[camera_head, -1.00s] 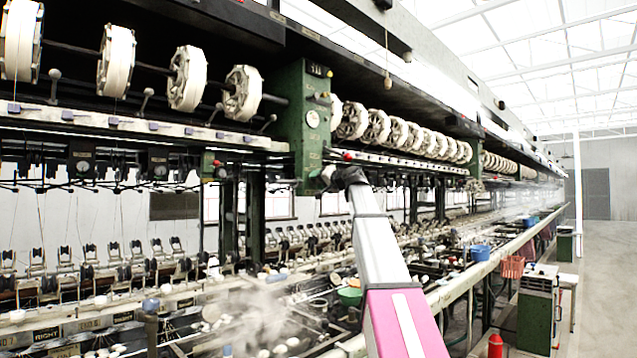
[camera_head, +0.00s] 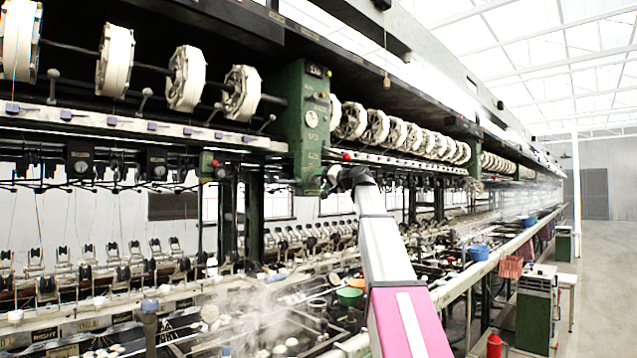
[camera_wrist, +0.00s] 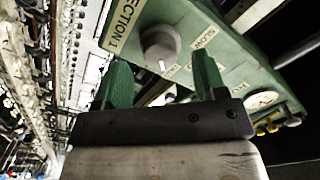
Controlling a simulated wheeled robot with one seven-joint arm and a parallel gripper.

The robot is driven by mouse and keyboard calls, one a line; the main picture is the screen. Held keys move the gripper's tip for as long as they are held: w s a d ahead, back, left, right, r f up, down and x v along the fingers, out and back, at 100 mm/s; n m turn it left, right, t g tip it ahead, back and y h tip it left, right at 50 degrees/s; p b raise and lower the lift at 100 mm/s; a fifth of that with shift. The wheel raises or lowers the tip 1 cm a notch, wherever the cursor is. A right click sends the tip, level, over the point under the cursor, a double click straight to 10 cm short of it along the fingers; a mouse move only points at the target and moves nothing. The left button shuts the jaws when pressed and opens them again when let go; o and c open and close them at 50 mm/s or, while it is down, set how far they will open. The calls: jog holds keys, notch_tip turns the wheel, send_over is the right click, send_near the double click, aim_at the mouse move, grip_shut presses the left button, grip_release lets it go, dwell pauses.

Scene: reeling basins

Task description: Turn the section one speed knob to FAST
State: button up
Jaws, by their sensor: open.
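The section one speed knob (camera_wrist: 160,48) is a round grey knob with a white pointer mark, in the wrist view. It sits on a green panel (camera_wrist: 228,62) with a "SECTION 1" label beside it. A "SLOW" label (camera_wrist: 205,38) is right of the knob; another label near the pointer is partly hidden and unreadable. My gripper (camera_wrist: 163,76) has its two green fingers apart, one toward each side below the knob, with nothing between them. The knob appears just beyond the fingertips, not gripped. In the head view my gripper (camera_head: 333,181) is at the lower end of the green post (camera_head: 311,125).
White reels (camera_head: 186,78) line the machine above, left and right of the post. Basins (camera_head: 349,296) and a long rail (camera_head: 490,268) lie below my arm. In the wrist view a round gauge (camera_wrist: 262,101) and several coloured buttons (camera_wrist: 278,122) are at right.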

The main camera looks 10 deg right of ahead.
jog(key=v, duration=0.7)
jog(key=shift+s+d, duration=0.2)
jog(key=shift+s, duration=0.05)
